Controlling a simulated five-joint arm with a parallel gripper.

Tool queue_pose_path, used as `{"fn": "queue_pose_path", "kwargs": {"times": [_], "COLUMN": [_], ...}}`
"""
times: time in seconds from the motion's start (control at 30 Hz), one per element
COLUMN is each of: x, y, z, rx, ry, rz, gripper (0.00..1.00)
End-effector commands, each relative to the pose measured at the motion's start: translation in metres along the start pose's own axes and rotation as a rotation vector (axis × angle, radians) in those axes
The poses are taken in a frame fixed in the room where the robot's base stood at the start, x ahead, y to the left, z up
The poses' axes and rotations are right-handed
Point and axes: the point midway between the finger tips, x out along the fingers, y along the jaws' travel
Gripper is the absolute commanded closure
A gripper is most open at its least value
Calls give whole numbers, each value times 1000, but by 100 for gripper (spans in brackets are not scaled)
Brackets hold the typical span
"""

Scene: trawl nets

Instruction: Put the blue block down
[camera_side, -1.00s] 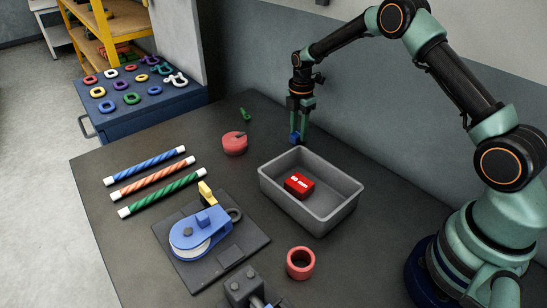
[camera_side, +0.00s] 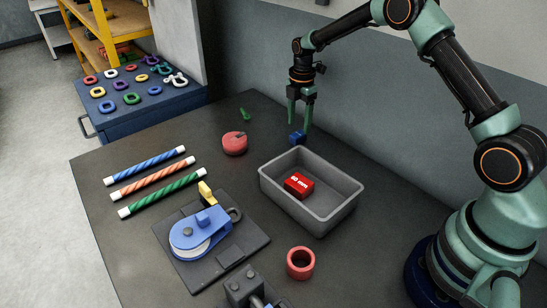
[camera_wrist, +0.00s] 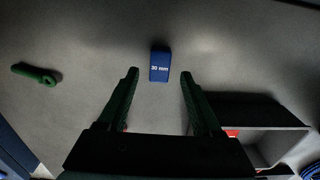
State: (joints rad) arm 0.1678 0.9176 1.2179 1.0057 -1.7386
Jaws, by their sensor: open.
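The blue block (camera_side: 298,137) stands on the dark table just behind the back left corner of the grey bin. In the wrist view the blue block (camera_wrist: 159,66) is marked "30 mm" and lies clear beyond the fingertips. My gripper (camera_side: 300,128) is open and empty, with its fingers spread just above and around the block in the side view. In the wrist view my gripper (camera_wrist: 158,72) shows a gap between its two green fingers. No finger touches the block there.
The grey bin (camera_side: 330,222) holds a red block (camera_side: 299,184). A red round piece (camera_side: 235,144) and a small green part (camera_side: 245,115) lie to the left. Striped rods (camera_side: 150,181) and a blue pulley (camera_side: 200,232) lie further left and front. A red ring (camera_side: 300,263) lies in front.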

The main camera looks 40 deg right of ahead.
Motion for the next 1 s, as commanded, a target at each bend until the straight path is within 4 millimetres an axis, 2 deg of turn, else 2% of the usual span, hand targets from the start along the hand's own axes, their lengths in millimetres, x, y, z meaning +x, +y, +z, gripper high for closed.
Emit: {"fn": "queue_pose_path", "kwargs": {"times": [0.1,0.3,0.67,0.77,1.0], "x": [-28,-65,-100,-122,-182], "y": [1,1,-4,-13,-59], "z": [0,0,-4,-11,-36], "rx": [0,0,43,134,483], "ry": [-1,-1,-2,-4,21], "rz": [4,4,16,49,160], "gripper": [34,34,34,34,34]}}
